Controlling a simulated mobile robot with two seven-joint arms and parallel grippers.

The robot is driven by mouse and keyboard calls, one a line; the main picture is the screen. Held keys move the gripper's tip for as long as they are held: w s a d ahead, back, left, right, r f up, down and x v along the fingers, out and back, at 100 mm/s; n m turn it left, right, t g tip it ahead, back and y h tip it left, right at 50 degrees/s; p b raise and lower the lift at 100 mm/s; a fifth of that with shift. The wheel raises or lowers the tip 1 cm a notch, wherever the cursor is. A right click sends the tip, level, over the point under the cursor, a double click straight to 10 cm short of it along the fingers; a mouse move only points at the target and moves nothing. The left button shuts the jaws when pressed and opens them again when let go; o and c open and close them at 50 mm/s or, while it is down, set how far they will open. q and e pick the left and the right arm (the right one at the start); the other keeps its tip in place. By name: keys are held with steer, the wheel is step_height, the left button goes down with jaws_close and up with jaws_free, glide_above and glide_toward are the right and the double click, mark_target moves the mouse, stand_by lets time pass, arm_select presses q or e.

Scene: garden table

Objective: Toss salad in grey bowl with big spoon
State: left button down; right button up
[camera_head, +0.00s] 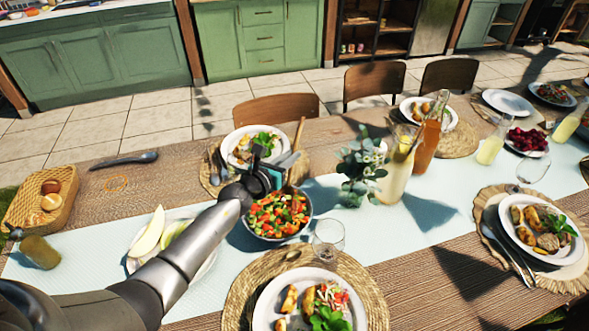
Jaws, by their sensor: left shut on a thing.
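The grey bowl (272,238) stands near the middle of the table, filled with chopped salad (284,210) of red, orange and green pieces. My left gripper (286,166) is above the far side of the bowl. It is shut on the big spoon (299,132), whose wooden handle rises above the fingers and leans slightly. The spoon's lower end is hidden by the gripper and salad, so I cannot tell how deep it reaches. My left arm covers part of the bowl's left side. My right gripper is out of view.
A plate of food (232,158) sits close behind the gripper. A vase of leaves (362,172), a yellow carafe (394,172) and an orange bottle (427,140) stand to the right.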

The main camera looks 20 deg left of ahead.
arm_select(q)
step_height(320, 180, up, 11)
steer(key=a+p, duration=0.2)
steer(key=p, duration=0.8)
steer(key=shift+a, duration=0.15)
stand_by(0.4)
